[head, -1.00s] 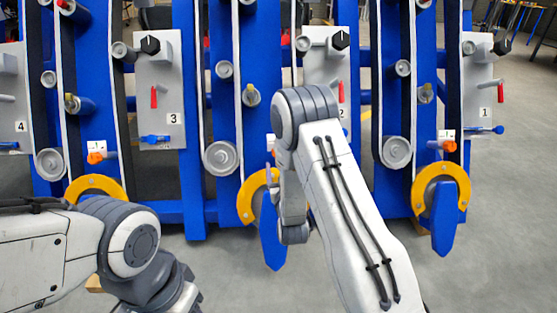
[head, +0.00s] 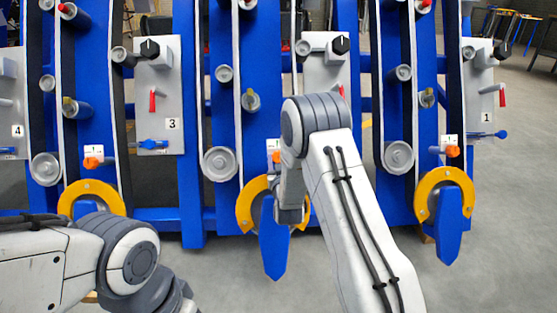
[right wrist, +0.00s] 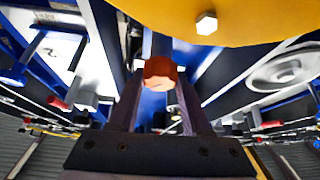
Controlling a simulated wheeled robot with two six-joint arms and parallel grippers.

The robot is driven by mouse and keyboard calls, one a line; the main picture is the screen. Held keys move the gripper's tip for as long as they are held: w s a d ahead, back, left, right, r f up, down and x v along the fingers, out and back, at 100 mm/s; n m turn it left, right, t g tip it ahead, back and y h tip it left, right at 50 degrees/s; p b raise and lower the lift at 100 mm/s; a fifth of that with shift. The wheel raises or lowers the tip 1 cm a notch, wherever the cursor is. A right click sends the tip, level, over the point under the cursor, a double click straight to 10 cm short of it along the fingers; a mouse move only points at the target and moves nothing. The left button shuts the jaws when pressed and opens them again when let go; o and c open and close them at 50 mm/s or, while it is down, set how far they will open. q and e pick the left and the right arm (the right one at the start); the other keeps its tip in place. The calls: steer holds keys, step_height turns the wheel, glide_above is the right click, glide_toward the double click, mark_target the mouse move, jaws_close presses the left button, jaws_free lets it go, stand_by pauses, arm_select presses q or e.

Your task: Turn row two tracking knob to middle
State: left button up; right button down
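The orange knob of row two (head: 276,157) sits below a small white scale plate (head: 273,145), left of my right forearm in the head view. Its pointing angle is too small to read. In the right wrist view an orange-red knob (right wrist: 160,72) shows between the fingertips of my right gripper (right wrist: 162,80). The fingers stand apart, with a narrow gap on each side of it; I cannot tell whether they touch it. In the head view my right gripper is mostly hidden by its own arm. My left arm is at lower left, its gripper out of the picture.
The row-two panel (head: 318,75) carries a black knob (head: 341,44) and a red lever. A yellow disc (right wrist: 235,18) is close above my right fingers in the wrist view. Blue upright frames, rollers and belts stand on both sides. Grey floor lies in front.

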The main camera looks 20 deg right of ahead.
steer(key=shift+n, duration=0.4)
steer(key=n+y+p, duration=0.1)
steer(key=n, duration=0.1)
steer(key=n+y+p, duration=0.2)
steer(key=n, duration=0.1)
steer(key=shift+d+r, duration=0.1)
steer(key=shift+d, duration=0.1)
steer(key=shift+n+g+y+p, duration=0.5)
steer(key=shift+n+y+p, duration=0.55)
steer(key=shift+n, duration=0.95)
steer(key=shift+c, duration=1.8)
jaws_free()
steer(key=s+r+p, duration=0.1)
steer(key=s+p, duration=0.3)
steer(key=s, duration=0.6)
steer(key=shift+s+d, duration=0.25)
steer(key=shift+d, duration=0.2)
